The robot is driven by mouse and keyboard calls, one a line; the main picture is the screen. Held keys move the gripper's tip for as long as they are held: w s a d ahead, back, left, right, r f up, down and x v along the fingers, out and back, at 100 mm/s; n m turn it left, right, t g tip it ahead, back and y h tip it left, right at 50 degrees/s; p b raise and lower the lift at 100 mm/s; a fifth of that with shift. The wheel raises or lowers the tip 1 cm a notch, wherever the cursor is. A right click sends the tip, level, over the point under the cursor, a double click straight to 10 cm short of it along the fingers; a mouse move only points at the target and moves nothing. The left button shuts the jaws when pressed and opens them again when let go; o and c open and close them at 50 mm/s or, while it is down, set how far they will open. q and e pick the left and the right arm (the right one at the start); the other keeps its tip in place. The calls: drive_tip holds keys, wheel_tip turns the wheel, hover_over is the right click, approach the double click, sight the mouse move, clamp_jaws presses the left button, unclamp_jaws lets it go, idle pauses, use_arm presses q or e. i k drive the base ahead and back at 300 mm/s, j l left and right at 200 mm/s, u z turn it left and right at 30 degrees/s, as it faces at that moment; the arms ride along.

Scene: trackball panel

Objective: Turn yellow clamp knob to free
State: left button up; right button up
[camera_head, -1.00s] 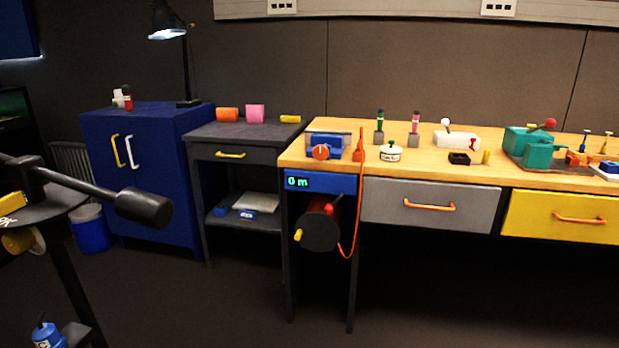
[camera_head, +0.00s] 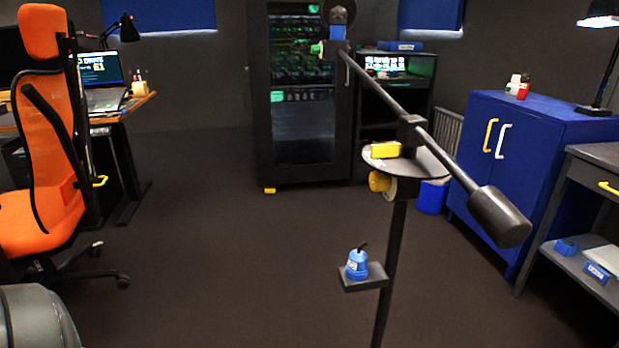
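A pale round part lies against the knob's right side. A yellow block (camera_head: 385,150) is on top of the plate. A long dark bar (camera_head: 380,100) runs across the stand, tilted, with a thick dark cylinder (camera_head: 500,216) at its lower right end. Neither of my grippers is in view. I cannot read any marking for the knob's position.
A small shelf on the stand's post holds a blue bottle-like object (camera_head: 357,264). An orange chair (camera_head: 45,150) and desk are at left. A dark glass-door cabinet (camera_head: 300,110) stands behind, a blue cabinet (camera_head: 530,150) at right. The floor (camera_head: 220,250) left of the stand is clear.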

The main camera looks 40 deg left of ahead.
sight(377, 184)
drive_tip(key=i+l+u, duration=0.1)
drive_tip(key=l+u, duration=0.15)
drive_tip(key=u, duration=0.15)
drive_tip(key=l+u, duration=0.25)
drive_tip(key=u, duration=0.15)
drive_tip(key=i+l+u, duration=0.1)
drive_tip(key=l+u, duration=0.3)
drive_tip(key=j, duration=0.1)
